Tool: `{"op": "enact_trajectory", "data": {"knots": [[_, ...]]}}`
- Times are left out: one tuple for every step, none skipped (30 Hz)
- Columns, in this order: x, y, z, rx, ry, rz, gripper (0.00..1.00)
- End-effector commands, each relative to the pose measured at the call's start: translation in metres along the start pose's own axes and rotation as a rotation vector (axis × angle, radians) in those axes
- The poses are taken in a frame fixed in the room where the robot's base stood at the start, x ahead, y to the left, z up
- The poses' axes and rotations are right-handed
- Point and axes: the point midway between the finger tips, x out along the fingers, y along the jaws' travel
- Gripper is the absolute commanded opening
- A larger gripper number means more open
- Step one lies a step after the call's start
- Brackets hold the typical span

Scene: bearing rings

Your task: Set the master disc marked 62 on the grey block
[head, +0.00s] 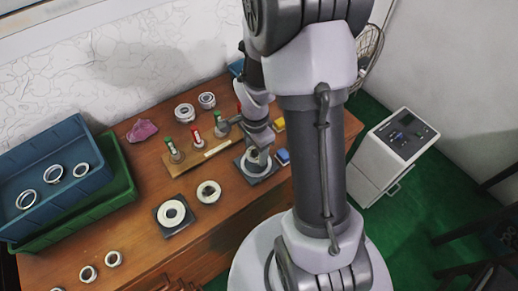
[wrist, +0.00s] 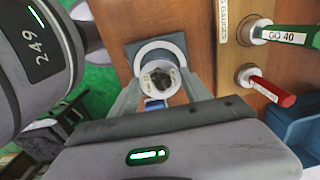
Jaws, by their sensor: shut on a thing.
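My gripper (head: 258,152) is over the right-hand dark grey block (head: 243,171) on the table. In the wrist view its fingers (wrist: 161,84) are shut on a small pale disc (wrist: 160,70) with a dark centre; its marking is too small to read. Behind this disc, a larger white ring (wrist: 143,52) lies on the grey block (wrist: 131,51). I cannot tell whether the held disc touches it. A second dark grey block (head: 163,228) at the left carries a white ring (head: 172,212). Another pale disc (head: 208,184) lies on bare wood between the two blocks.
A wooden rack (head: 207,154) of red- and green-handled gauges stands behind the blocks; one green handle (wrist: 291,37) is labelled GO 40. Blue (head: 88,141) and green (head: 122,184) trays are at left. Loose rings (head: 185,113) lie at the back, others (head: 88,274) at the front.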

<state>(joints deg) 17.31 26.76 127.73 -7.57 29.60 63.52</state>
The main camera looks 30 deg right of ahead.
Motion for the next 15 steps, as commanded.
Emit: {"op": "enact_trajectory", "data": {"knots": [[0.013, 0.000, 0.000, 0.000, 0.000, 0.001, 0.00], [0.018, 0.000, 0.000, 0.000, 0.000, 0.001, 0.00], [0.022, 0.000, 0.000, -0.001, 0.000, 0.000, 0.00], [0.024, 0.000, 0.000, -0.001, 0.000, -0.001, 0.00], [0.024, 0.000, 0.000, -0.001, 0.001, -0.001, 0.00], [0.023, 0.000, 0.000, 0.000, 0.001, -0.001, 0.00], [0.022, 0.000, 0.000, 0.000, 0.001, -0.001, 0.00], [0.022, 0.000, 0.000, 0.000, 0.001, -0.001, 0.00], [0.021, 0.000, 0.000, 0.000, 0.001, -0.001, 0.00], [0.021, 0.000, 0.000, 0.000, 0.001, -0.001, 0.00], [0.021, 0.000, 0.000, 0.000, 0.001, -0.001, 0.00], [0.021, 0.000, 0.000, 0.000, 0.001, -0.001, 0.00], [0.021, 0.000, 0.000, 0.000, 0.001, -0.001, 0.00], [0.021, 0.000, 0.000, 0.000, 0.001, -0.001, 0.00], [0.021, 0.000, 0.000, 0.000, 0.001, -0.001, 0.00]]}}
